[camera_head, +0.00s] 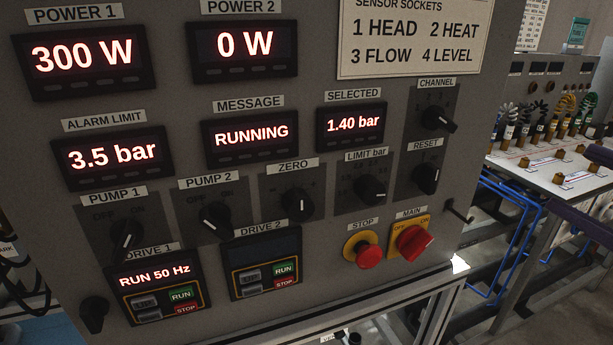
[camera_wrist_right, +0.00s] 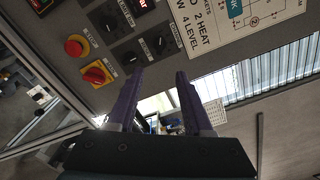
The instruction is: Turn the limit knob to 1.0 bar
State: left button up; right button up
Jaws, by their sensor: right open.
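The limit knob (camera_head: 370,188) is a black rotary knob under a "LIMIT bar" label on the grey panel. Its scale is too small to read and I cannot tell its exact setting. It also shows in the right wrist view (camera_wrist_right: 108,25), at the upper left. The alarm limit display (camera_head: 113,157) reads 3.5 bar. My right gripper (camera_head: 568,181) has purple fingers at the right edge of the head view, apart from the panel. In the right wrist view its fingers (camera_wrist_right: 157,77) are open with nothing between them. My left gripper is not in view.
Close to the limit knob are the reset knob (camera_head: 427,178), the channel knob (camera_head: 438,120), the zero knob (camera_head: 297,203), the red stop button (camera_head: 369,255) and the red main switch (camera_head: 412,242). The selected display (camera_head: 353,124) reads 1.40 bar. A bench with cables (camera_head: 550,170) stands at right.

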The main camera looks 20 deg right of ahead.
jog(key=shift+o, duration=1.5)
jog(key=f+m, duration=0.2)
jog(key=m, duration=0.2)
jog(key=d+f+m+g+h, duration=0.1)
jog(key=m, duration=0.2)
jog(key=d+f+m+g+h, duration=0.1)
jog(key=f+m, duration=0.1)
jog(key=m, duration=0.2)
jog(key=shift+f+m+b, duration=0.3)
jog(key=t+y+b, duration=0.2)
jog(key=b, duration=0.1)
send_near(375, 195)
jog(key=w, duration=0.6)
jog(key=w+p, duration=0.1)
jog(key=w, duration=0.2)
jog(key=shift+a+r, duration=0.1)
jog(key=shift+a, duration=0.25)
jog(key=shift+w, duration=0.3)
grip_shut()
